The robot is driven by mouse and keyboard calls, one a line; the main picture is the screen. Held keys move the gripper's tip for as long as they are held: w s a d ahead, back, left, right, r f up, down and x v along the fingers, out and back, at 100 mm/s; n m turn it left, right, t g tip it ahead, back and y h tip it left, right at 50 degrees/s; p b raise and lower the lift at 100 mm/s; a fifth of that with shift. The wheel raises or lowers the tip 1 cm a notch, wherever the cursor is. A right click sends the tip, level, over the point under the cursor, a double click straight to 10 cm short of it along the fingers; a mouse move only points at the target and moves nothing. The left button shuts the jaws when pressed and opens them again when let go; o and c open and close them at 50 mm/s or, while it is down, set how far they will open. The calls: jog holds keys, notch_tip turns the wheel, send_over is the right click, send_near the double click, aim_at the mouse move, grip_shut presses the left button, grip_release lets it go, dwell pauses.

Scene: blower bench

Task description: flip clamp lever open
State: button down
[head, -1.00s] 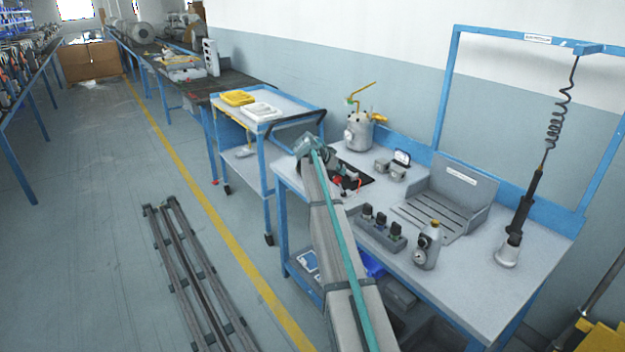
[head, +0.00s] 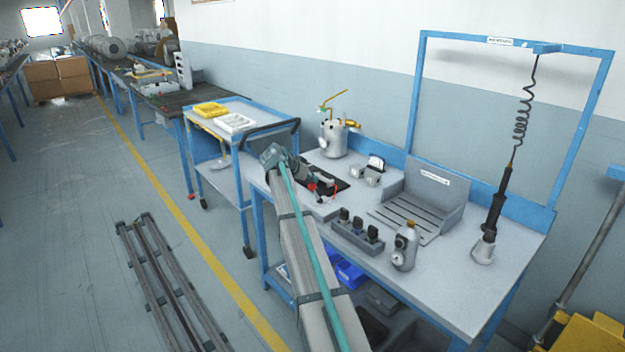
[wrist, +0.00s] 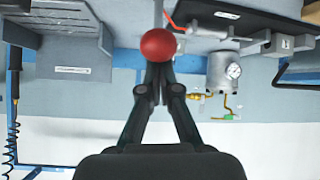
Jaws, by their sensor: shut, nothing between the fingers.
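A red ball knob (wrist: 158,44), which looks like the end of the clamp lever, sits just beyond my fingertips in the wrist view. A thin orange-red rod shows beside it. My gripper (wrist: 158,70) is shut, with its fingertips together and nothing between them. The tips overlap the knob's lower edge in the picture; I cannot tell if they touch it. In the head view my gripper (head: 306,180) is low over the bench's left end, by the small clamp (head: 322,196) with red parts. The arm and gripper hide part of the clamp.
A dark mat (head: 337,186) lies by the clamp. A grey canister with a gauge (head: 334,140) stands behind it. Small grey boxes (head: 365,175), a connector block (head: 357,238) and a slotted tray (head: 425,205) are to the right.

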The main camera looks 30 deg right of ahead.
jog(key=shift+w+d+r, duration=0.15)
jog(key=shift+r, duration=0.05)
jog(key=s+a+r+b, duration=0.1)
jog(key=a+r, duration=0.4)
jog(key=r, duration=0.2)
jog(key=shift+a+r, duration=0.2)
jog(key=shift+r, duration=0.1)
dwell(0.4)
jog(key=s+a+f+n+g+y, duration=0.15)
jog(key=s+a+f+n, duration=0.45)
jog(key=f, duration=0.9)
jog(key=s+a+f+n+y, duration=0.1)
jog(key=s+a+f+y, duration=0.2)
jog(key=s+a+f, duration=0.65)
jog(key=s+a+f+n+g+y, duration=0.1)
jog(key=s+a+f+n+y, duration=0.25)
jog(key=s+f, duration=1.1)
jog(key=s+a+f+n+g, duration=0.1)
jog(key=s+a+f+g, duration=0.1)
jog(key=s+a+f, duration=0.2)
jog(key=s+a+f+n+g+y+p, duration=0.1)
jog(key=s+a+f, duration=0.3)
jog(key=s+f, duration=0.6)
jog(key=s+a+f+n+g+p, duration=0.1)
jog(key=s+a+f+g, duration=0.3)
jog(key=s, duration=1.8)
notch_tip(320, 180, down, 3)
jog(key=shift+s+a+f+y, duration=0.15)
jog(key=shift+a+y, duration=0.15)
jog(key=shift+y, duration=0.1)
